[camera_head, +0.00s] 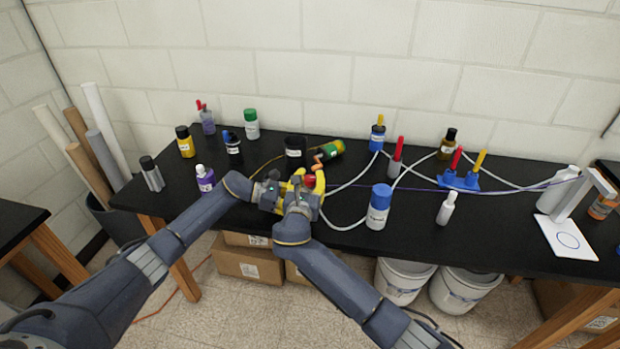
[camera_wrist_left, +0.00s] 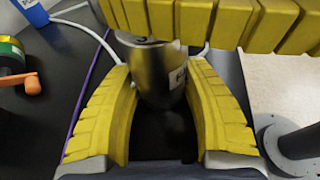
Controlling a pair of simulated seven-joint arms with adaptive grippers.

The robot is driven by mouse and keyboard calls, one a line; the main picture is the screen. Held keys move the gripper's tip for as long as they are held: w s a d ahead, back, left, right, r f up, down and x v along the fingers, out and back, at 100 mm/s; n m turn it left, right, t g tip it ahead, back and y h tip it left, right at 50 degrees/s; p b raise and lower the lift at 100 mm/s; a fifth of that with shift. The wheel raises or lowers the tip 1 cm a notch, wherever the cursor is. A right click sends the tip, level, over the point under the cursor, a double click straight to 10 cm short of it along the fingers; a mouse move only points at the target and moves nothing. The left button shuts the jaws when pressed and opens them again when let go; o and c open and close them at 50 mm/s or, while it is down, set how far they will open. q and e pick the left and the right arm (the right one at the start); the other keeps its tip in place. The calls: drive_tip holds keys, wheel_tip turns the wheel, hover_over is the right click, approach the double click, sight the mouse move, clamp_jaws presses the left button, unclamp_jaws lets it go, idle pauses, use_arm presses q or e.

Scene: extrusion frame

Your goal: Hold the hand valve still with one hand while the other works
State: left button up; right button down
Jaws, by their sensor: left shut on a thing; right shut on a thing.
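A dark, shiny, rounded body with a small white label (camera_wrist_left: 160,78), which I take to be the hand valve, sits between the yellow fingers of my left gripper (camera_wrist_left: 155,100). In the head view a red part (camera_head: 309,181) shows at the yellow fingers of my right gripper (camera_head: 308,184). My left gripper (camera_head: 284,190) meets it from the left, close beside it. Both are shut at the valve above the table's front part. My right gripper's ribbed yellow fingers (camera_wrist_left: 230,22) cross the top of the left wrist view. Fingers hide most of the valve.
A green and yellow cylinder (camera_head: 333,148) with an orange handle (camera_head: 319,161) lies just behind the grippers. A blue-capped bottle (camera_head: 378,208) and white tubing (camera_head: 344,226) are to the right.

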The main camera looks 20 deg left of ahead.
idle(0.3)
drive_tip(key=c, duration=1)
unclamp_jaws()
drive_tip(key=s, duration=0.8)
drive_tip(key=s+d, duration=0.1)
drive_tip(key=s, duration=0.3)
